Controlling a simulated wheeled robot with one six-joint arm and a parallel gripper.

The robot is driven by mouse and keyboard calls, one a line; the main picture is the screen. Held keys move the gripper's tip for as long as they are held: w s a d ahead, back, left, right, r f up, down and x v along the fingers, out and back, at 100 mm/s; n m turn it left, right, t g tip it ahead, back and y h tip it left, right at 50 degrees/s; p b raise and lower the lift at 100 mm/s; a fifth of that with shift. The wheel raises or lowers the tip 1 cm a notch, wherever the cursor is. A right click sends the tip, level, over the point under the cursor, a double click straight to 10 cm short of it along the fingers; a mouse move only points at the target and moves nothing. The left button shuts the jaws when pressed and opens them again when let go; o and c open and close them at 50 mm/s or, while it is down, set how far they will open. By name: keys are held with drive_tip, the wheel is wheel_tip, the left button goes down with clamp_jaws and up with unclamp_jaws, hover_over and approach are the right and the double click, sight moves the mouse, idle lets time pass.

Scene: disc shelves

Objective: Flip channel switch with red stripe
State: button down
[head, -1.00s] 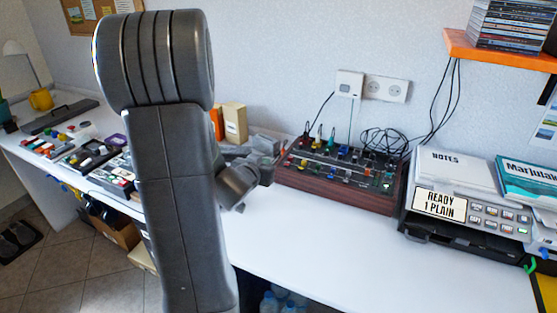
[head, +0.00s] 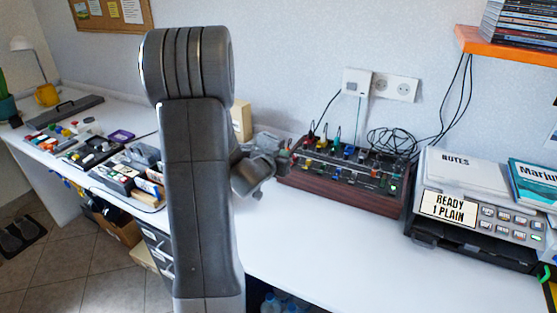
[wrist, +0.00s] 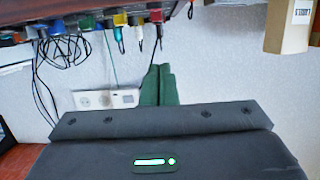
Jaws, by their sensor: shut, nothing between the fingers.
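The channel switches sit on a dark control box with a wooden front (head: 330,193), at the back of the white table right of my arm. Coloured knobs and plugs stand on its top. I cannot make out which switch has the red stripe. My gripper (head: 284,158) is at the left end of the box, close to its edge; contact cannot be told. In the wrist view the gripper's green fingers (wrist: 158,86) are together with nothing between them.
A printer (head: 450,205) with a lit display stands right of the box. Black cables (head: 390,140) lie behind it, below a wall socket (head: 396,87). An orange shelf (head: 510,47) is above right. A cream box (head: 241,121) stands behind my arm. The front table is clear.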

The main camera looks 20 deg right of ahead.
drive_tip(key=x, duration=0.4)
drive_tip(key=f, duration=0.2)
drive_tip(key=shift+w+d+f+b, duration=0.25)
drive_tip(key=shift+w+d+b, duration=0.05)
drive_tip(key=shift+d+b, duration=0.05)
drive_tip(key=shift+f, duration=0.85)
